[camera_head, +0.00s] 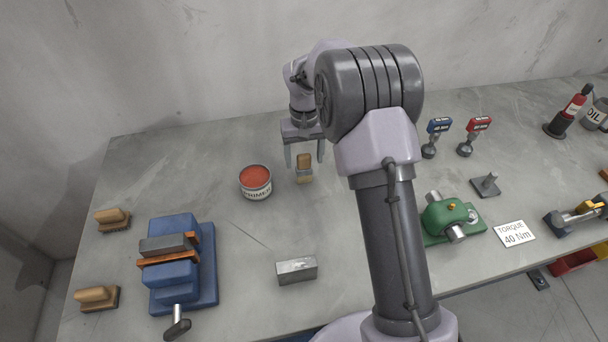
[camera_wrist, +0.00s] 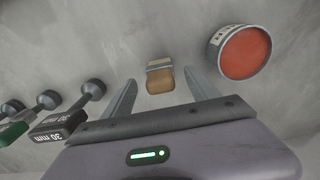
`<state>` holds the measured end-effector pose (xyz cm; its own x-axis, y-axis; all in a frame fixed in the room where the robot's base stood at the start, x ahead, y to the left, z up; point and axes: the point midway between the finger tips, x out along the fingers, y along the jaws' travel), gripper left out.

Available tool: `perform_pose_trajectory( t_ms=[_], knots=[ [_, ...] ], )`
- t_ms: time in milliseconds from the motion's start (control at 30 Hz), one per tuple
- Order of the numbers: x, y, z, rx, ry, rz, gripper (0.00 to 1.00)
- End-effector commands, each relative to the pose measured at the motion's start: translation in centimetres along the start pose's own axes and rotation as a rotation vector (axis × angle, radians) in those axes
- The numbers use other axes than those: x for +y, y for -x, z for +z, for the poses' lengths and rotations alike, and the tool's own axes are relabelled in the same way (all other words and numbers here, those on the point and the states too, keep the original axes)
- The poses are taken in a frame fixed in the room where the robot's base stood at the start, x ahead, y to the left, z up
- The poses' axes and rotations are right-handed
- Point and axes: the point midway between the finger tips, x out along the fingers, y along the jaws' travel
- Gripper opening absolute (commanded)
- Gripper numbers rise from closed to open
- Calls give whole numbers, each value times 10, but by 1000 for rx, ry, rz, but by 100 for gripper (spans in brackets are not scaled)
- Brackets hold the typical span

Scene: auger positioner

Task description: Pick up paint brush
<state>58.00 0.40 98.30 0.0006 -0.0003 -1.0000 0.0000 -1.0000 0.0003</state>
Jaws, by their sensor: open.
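The paint brush (camera_head: 304,163) has a short tan wooden handle and a grey metal band, and is just right of the primer can on the bench. In the wrist view the brush (camera_wrist: 159,80) shows between the two fingers, with gaps on both sides. I cannot tell whether it stands or lies flat. My gripper (camera_head: 305,157) is open and points down at the brush. It also shows in the wrist view (camera_wrist: 160,80), with nothing held. The red primer can (camera_head: 256,188) is beside the brush; it also shows in the wrist view (camera_wrist: 240,52).
Two wooden-backed scrub brushes (camera_head: 112,219) and a blue vise (camera_head: 178,270) are on the left. A grey metal block (camera_head: 296,270) lies in front. Gauges (camera_head: 436,138) and a green device (camera_head: 450,217) are on the right. A wall (camera_head: 190,60) rises behind.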

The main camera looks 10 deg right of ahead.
Motion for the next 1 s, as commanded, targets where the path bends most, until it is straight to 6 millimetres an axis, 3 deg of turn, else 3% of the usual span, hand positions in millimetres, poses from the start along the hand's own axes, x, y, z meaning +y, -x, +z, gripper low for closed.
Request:
perform_pose_trajectory(
  t_ms=[33,100,333,667,867,1000],
  knots=[
    [-1,-17,1,-2,1,0,68],
    [-1,-29,1,-2,0,-1,68],
    [-1,-30,1,0,0,-1,66],
    [-1,-29,1,0,0,-1,2],
    [-1,-28,1,1,0,-1,2],
    [-1,0,0,3,0,0,2]
  ],
)
